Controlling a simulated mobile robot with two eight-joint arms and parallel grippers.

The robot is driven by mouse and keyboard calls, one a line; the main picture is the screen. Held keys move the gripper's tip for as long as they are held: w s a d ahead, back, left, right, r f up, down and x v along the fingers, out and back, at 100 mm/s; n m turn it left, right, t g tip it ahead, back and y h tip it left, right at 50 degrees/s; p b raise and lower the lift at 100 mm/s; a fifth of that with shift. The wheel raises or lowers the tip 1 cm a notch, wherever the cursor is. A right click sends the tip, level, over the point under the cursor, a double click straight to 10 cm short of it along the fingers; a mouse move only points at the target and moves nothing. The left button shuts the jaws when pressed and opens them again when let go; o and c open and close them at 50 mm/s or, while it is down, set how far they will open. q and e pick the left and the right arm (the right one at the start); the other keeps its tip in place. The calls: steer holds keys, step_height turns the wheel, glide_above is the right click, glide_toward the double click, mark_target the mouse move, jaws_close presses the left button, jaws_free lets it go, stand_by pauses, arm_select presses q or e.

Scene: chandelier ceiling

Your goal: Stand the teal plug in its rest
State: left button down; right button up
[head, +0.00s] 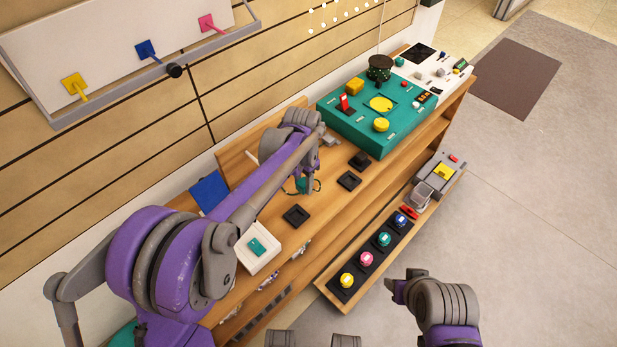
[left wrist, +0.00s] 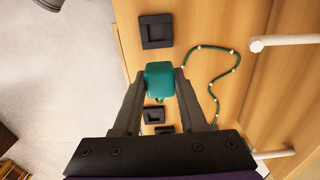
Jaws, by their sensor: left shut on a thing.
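My left gripper (head: 311,188) hangs over the wooden counter, shut on the teal plug (left wrist: 159,80). In the left wrist view the plug is a rounded teal block between both fingertips. A green beaded cord (left wrist: 212,80) loops beside it. Black square rests lie on the counter: a near one (head: 296,215), a middle one (head: 348,181) and a darker, taller one (head: 360,161) beyond. No mark shows which is the teal one's. My right gripper (head: 395,288) is near the bottom, its jaws unclear.
A white tray with a teal piece (head: 258,246) stands at the counter's near end. A teal panel (head: 345,127) with knobs stands at the far end. A lower shelf (head: 327,289) holds several coloured buttons. White handles (left wrist: 285,41) show in the left wrist view.

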arm_select(q)
steer(key=shift+s+a+r, duration=0.2)
steer(key=shift+s+a, duration=0.35)
steer(key=shift+s, duration=0.2)
steer(key=shift+s+a+r, duration=0.15)
steer(key=shift+s+a, duration=0.35)
steer(key=shift+s, duration=0.25)
steer(key=shift+f, duration=0.15)
steer(key=b, duration=0.5)
glide_above(297, 216)
steer(key=shift+f, duration=3.75)
steer(key=shift+f, duration=0.1)
steer(key=shift+f, duration=0.65)
steer(key=shift+f+b, duration=0.65)
steer(key=shift+f, duration=0.15)
